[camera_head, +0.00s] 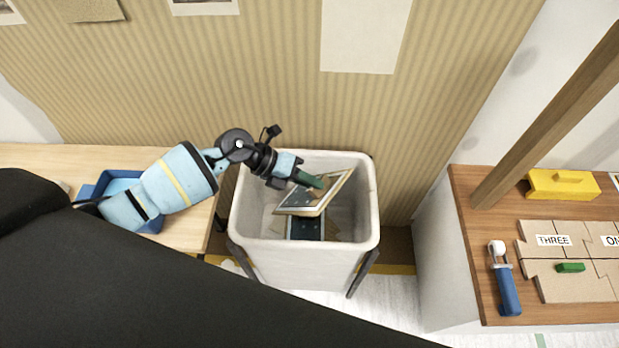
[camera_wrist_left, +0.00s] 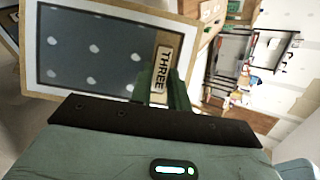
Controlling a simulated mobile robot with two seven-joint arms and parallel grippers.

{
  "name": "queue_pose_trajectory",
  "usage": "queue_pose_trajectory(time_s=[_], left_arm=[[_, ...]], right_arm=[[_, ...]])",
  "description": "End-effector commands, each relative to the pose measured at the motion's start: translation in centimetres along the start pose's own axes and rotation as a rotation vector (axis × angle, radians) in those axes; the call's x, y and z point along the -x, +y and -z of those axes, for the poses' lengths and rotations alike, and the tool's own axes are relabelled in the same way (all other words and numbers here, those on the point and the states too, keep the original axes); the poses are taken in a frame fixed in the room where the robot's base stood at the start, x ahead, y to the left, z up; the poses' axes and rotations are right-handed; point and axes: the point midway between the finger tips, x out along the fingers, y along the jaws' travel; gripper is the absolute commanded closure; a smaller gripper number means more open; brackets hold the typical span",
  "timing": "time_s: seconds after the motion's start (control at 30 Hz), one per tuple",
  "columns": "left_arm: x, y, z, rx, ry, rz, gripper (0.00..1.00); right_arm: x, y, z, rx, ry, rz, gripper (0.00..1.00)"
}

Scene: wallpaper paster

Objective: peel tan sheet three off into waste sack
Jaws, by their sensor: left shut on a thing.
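A sheet with a tan border, a dark blue-grey face with pale spots and a THREE label is in my left gripper (camera_head: 308,181). This sheet (camera_head: 322,202) is tilted over the mouth of the off-white waste sack (camera_head: 300,264), partly inside its rim. In the left wrist view the sheet (camera_wrist_left: 90,55) fills the upper left, and the green fingers (camera_wrist_left: 165,80) are shut on its edge beside the label. Another dark piece (camera_head: 304,229) lies lower in the sack, partly hidden by the held sheet. My right gripper is not in view.
A tan striped wall (camera_head: 270,90) rises behind the sack. At right, a wooden table (camera_head: 475,240) carries a blue-handled roller (camera_head: 507,287), a yellow block (camera_head: 562,185) and tan pieces with a THREE label. A blue tray (camera_head: 105,190) sits on the left table.

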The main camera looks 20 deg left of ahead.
Motion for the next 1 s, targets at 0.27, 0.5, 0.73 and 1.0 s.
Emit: queue_pose_trajectory(time_s=[0.27,0.5,0.73,1.0], left_arm=[[0.0,-0.1,-0.1,-0.001,-0.001,0.001,0.79],[0.0,0.0,0.0,0.0,-0.001,0.001,0.57],[0.2,0.0,0.0,0.0,-0.001,0.0,0.57],[3.6,0.1,-0.1,0.0,-0.003,-0.003,0.57]], right_arm=[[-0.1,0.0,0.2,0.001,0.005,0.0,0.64],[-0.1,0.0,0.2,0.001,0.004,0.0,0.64],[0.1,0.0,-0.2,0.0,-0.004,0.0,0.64],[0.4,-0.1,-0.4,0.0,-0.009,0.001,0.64]])
